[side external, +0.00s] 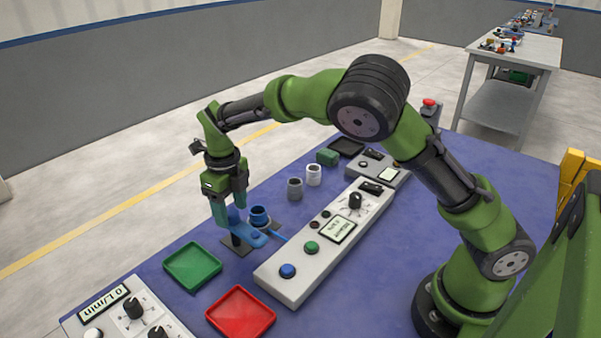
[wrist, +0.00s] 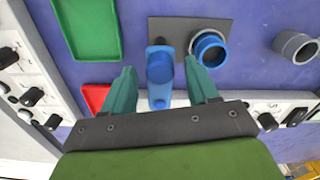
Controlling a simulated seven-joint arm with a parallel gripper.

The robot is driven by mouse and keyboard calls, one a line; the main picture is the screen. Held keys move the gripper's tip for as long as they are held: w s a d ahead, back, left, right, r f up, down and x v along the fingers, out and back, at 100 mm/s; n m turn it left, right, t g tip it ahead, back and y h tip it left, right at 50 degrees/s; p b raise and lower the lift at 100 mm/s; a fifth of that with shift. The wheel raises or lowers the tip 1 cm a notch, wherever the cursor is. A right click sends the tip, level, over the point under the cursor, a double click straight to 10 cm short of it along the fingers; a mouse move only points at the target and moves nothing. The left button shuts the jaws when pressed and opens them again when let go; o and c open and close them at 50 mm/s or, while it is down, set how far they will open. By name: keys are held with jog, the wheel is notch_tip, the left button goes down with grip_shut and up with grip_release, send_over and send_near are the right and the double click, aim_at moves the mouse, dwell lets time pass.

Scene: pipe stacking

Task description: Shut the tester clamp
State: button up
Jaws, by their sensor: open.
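The tester clamp (wrist: 160,75) is a blue piece on a dark base plate (wrist: 172,24). In the side external view the blue clamp (side external: 250,236) shows low beside my gripper (side external: 229,213). A blue ring-shaped socket (wrist: 210,48) stands on the plate to the right of the clamp, apart from it in the wrist view. My gripper is open, pointing down, with one teal finger on each side of the blue clamp piece. I cannot tell whether either finger touches it. The fingers partly hide the clamp in the side external view.
A green tray (side external: 193,266) and a red tray (side external: 240,312) lie near the clamp. A long grey control panel (side external: 325,240) with buttons runs beside it. Grey (side external: 295,188) and white (side external: 314,175) pipe pieces stand behind. Blue table is clear between them.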

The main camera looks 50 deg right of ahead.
jog(key=shift+f, duration=0.5)
grip_shut()
